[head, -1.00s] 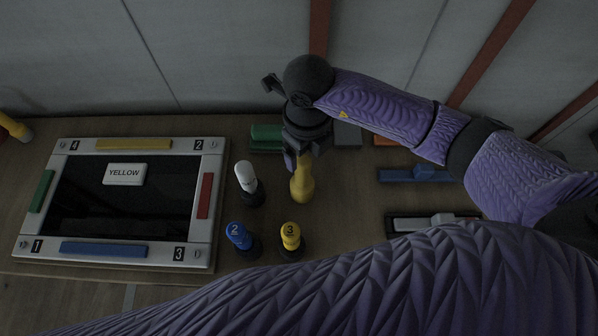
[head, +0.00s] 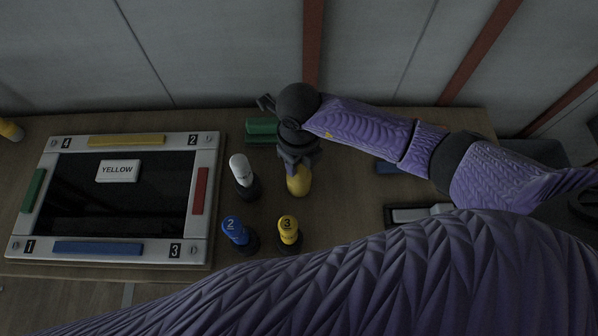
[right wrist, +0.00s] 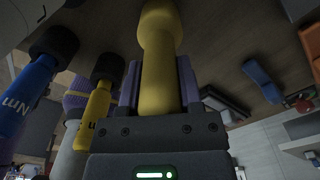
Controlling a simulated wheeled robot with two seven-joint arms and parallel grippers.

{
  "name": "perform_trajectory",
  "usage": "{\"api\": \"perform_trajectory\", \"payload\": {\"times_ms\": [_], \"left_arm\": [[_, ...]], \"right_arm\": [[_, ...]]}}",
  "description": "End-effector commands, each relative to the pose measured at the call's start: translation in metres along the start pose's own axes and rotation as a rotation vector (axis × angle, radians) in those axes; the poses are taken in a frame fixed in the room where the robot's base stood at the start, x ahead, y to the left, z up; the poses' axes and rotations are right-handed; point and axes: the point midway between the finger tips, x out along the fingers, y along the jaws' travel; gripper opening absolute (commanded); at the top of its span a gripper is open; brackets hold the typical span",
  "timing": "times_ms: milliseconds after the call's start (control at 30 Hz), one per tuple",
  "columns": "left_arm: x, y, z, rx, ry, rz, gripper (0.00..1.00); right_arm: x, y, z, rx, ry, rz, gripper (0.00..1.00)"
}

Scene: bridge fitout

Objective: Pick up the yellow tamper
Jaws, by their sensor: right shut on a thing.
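The yellow tamper (head: 299,184) is under my right gripper (head: 298,165) in the head view, its upper part hidden by the jaws. In the right wrist view my right gripper (right wrist: 158,85) is shut around the tamper's yellow shaft (right wrist: 159,72), with its rounded end beyond the fingertips. I cannot tell whether it touches the table. A second yellow piece marked 3 (head: 289,229) stands on a dark base nearer in the head view. My left gripper is not in view.
A white piece (head: 242,172) and a blue piece marked 2 (head: 236,231) stand close to the left. Further left lies a framed panel (head: 204,150) with a YELLOW label (head: 118,170). A green block (head: 262,128) lies behind; a grey holder (head: 408,214) lies right.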

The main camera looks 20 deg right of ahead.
Motion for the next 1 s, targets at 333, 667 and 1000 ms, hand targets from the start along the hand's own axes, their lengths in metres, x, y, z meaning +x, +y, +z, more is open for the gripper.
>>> {"api": "perform_trajectory", "payload": {"times_ms": [333, 667, 1000], "left_arm": [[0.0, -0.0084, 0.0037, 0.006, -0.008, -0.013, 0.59], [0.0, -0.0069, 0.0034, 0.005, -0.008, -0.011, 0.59], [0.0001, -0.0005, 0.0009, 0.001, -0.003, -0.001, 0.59]], "right_arm": [[-0.0003, -0.0002, 0.0001, 0.0, -0.001, 0.0, 0.0], [-0.0004, -0.0001, 0.0002, 0.0, -0.001, 0.0, 0.0], [-0.0004, -0.0001, 0.0002, 0.0, -0.001, 0.0, 0.0]]}}
